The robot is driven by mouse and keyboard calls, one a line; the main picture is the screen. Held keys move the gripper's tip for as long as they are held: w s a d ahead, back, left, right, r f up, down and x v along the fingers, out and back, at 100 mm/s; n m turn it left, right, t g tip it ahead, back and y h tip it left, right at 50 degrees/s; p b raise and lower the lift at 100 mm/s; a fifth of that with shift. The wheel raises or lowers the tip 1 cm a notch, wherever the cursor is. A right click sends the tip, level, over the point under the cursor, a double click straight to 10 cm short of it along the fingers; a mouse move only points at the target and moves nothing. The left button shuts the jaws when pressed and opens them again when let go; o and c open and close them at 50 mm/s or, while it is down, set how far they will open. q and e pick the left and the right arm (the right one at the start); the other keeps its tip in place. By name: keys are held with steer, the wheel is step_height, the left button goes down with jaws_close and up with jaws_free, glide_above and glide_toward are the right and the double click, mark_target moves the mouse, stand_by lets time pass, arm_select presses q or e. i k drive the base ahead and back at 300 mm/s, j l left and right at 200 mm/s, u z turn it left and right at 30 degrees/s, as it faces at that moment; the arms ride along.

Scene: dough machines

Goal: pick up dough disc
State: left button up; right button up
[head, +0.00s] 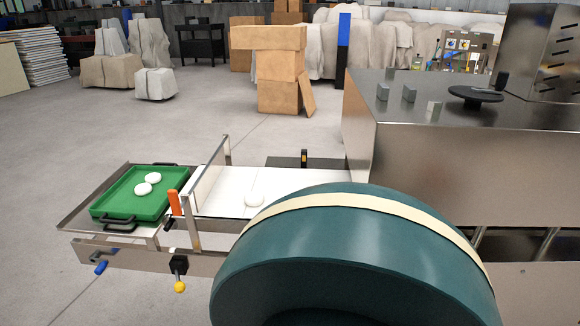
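One white dough disc (254,200) lies on the white conveyor belt (228,201), just behind the large dark teal rounded body in the foreground. Two more white dough discs (143,189) (153,178) lie close together in the green tray (118,208) at the left end of the machine. Neither of my grippers is in view. The near right part of the belt is hidden by the teal body.
The tray has dark handles and sits in a metal frame (75,221). A clear upright guard (209,178) stands between tray and belt. The steel machine housing (440,158) rises at the right. Open floor (200,112) lies behind.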

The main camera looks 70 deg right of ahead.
mark_target(255, 198)
steer(key=z, duration=2.15)
steer(key=j+z, duration=0.6)
steer(key=i+l, duration=0.05)
